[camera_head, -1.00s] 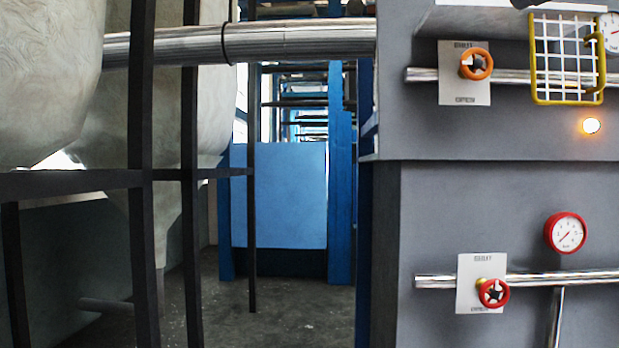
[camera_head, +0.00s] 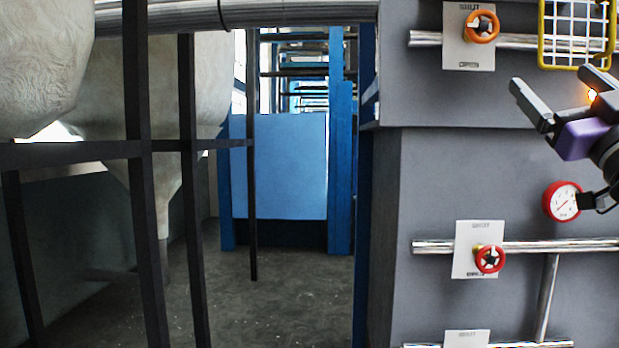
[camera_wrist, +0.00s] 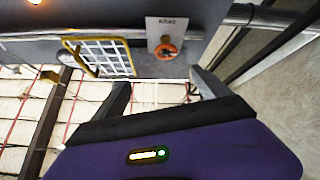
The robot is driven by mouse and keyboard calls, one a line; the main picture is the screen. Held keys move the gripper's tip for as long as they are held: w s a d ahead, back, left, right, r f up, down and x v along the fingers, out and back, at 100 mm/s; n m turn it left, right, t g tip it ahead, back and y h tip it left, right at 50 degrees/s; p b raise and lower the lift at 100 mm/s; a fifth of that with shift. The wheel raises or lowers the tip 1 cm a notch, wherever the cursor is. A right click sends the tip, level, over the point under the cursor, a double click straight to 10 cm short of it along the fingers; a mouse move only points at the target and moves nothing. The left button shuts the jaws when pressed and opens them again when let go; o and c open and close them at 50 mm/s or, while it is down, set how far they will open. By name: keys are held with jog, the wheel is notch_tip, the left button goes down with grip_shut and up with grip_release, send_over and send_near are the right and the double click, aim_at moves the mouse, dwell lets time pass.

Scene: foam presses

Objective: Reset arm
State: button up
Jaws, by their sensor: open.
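My gripper (camera_head: 553,94) is at the right of the head view, with dark fingers and a purple body. It is open and empty, in front of the grey press panel (camera_head: 480,100). In the wrist view my gripper (camera_wrist: 157,90) shows its two fingers wide apart with nothing between them. Beyond them are an orange valve wheel (camera_wrist: 166,51) and a yellow-framed grid guard (camera_wrist: 102,57). The gripper looks apart from both.
The orange wheel (camera_head: 482,27), the grid guard (camera_head: 575,32), a red-rimmed gauge (camera_head: 562,201) and a red wheel (camera_head: 490,259) are on the panel. Chrome pipes (camera_head: 550,246) cross it. Dark posts (camera_head: 191,200) stand left; open floor (camera_head: 280,300) lies between.

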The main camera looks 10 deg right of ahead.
jog(key=s+a+f+m+g+h, duration=0.1)
jog(key=s+a+f+m, duration=0.15)
jog(key=f, duration=0.95)
jog(key=s+a+f+m+g+h+b, duration=0.1)
jog(key=a+f, duration=0.3)
jog(key=f, duration=0.8)
jog(key=s+a+f+m+g, duration=0.1)
jog(key=s+a+f+m, duration=0.15)
jog(key=f, duration=0.95)
jog(key=s+a+f+n+g+y, duration=0.1)
jog(key=s+a+f+g+y, duration=0.1)
jog(key=s+a+f, duration=0.3)
jog(key=s+a+f+n+g+y+b, duration=0.1)
jog(key=s+a+f, duration=0.5)
jog(key=s+f, duration=0.7)
jog(key=s+a+f+n+g+y, duration=0.3)
jog(key=s+a+f, duration=0.3)
jog(key=s+f, duration=0.3)
jog(key=s+g+y, duration=0.1)
jog(key=s, duration=0.1)
jog(key=shift+s+a+g+y, duration=0.15)
jog(key=shift+s+g+y, duration=0.15)
jog(key=shift+g+y, duration=0.1)
jog(key=shift+f, duration=0.1)
jog(key=shift+c, duration=0.5)
